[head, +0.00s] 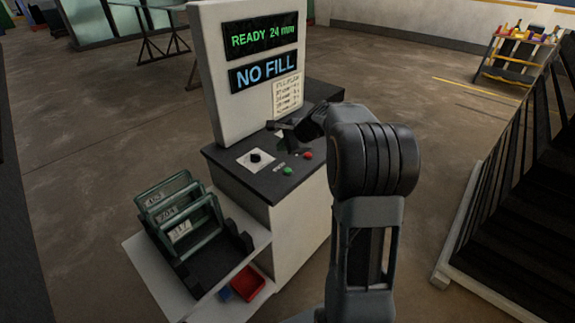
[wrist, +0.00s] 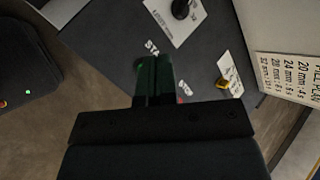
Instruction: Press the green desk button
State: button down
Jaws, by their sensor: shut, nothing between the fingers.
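The green button (head: 287,170) sits on the dark top of a white console (head: 300,225), near its front edge. In the wrist view, a green spot that looks like this button (wrist: 140,66) shows beside my fingertips and is mostly hidden by them. My gripper (wrist: 154,60) is shut and empty, with its fingers over the panel by that spot. I cannot tell whether they touch it. In the head view my gripper is small and dark above the panel. A red button (head: 308,155) lies just right of the green one.
A black knob (head: 255,157) on a white plate is left of the buttons and also shows in the wrist view (wrist: 181,9). An upright display (head: 262,54) reads "READY 24 mm" and "NO FILL". A rack of green frames (head: 180,215) stands on the left side shelf.

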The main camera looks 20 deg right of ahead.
aim_at(287, 171)
jog(key=shift+w+d+f+m+t, duration=0.15)
jog(key=shift+w+d+m+t, duration=0.25)
jog(key=shift+w+d+m, duration=0.75)
notch_tip(287, 171, down, 9)
jog(key=b, duration=0.7)
jog(key=shift+f, duration=0.1)
dwell(1.5)
jog(key=shift+f, duration=0.2)
jog(key=shift+f+b, duration=0.55)
jog(key=shift+b, duration=0.1)
dwell(0.9)
jog(key=shift+r+p, duration=0.75)
jog(key=shift+r, duration=0.25)
